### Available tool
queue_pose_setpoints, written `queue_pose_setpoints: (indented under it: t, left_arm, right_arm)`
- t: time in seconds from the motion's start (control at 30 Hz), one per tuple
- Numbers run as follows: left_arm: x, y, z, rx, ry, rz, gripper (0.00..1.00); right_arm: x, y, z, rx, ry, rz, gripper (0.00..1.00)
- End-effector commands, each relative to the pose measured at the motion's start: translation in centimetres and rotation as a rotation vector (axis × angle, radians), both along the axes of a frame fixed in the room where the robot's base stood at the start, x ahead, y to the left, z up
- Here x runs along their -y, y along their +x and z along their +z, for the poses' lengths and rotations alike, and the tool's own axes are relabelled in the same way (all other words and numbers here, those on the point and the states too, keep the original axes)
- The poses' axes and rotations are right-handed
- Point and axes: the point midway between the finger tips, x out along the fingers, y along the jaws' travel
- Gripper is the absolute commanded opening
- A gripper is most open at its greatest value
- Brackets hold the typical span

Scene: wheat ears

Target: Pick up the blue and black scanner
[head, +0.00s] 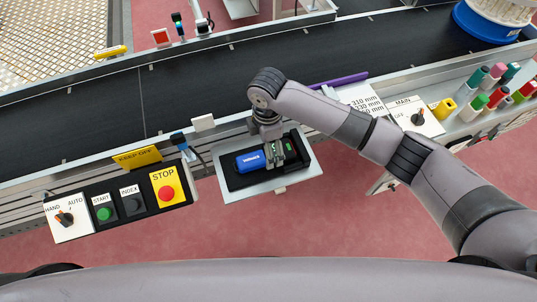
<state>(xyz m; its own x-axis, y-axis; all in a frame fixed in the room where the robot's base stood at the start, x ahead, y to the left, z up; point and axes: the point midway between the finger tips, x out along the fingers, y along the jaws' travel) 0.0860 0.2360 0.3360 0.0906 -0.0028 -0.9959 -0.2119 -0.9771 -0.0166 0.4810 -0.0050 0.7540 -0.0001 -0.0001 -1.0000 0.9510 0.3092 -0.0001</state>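The blue and black scanner (248,162) lies on a small grey tray (301,184) fixed at the front of the conveyor, in the middle of the head view. Its blue end with white lettering points left. My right gripper (274,158) comes down from above over the scanner, just right of the blue part, and hides some of it. The fingers are small and partly covered by the wrist, so I cannot tell whether they are open or closed on it. My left gripper is not in view.
Left of the tray is a control panel with a red stop button (166,193) and a yellow sign (137,157). Right are a purple stick (339,80), a MAIN switch box (414,117) and several coloured markers. A dark conveyor belt (190,88) runs behind; its middle is clear.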

Motion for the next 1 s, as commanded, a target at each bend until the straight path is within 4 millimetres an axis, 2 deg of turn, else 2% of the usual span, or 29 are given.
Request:
queue_pose_setpoints:
  t: [0.33, 0.63, 1.0]
  left_arm:
    - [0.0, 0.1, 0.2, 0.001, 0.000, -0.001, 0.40]
    - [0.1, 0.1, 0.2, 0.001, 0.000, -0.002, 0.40]
    - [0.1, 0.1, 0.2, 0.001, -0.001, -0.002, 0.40]
  right_arm:
    - [0.3, 0.1, -4.5, -0.001, 0.000, -0.001, 0.83]
    - [0.3, 0.1, -5.1, 0.000, 0.000, 0.000, 0.83]
    - [0.3, 0.1, -5.1, 0.001, 0.000, -0.001, 0.59]
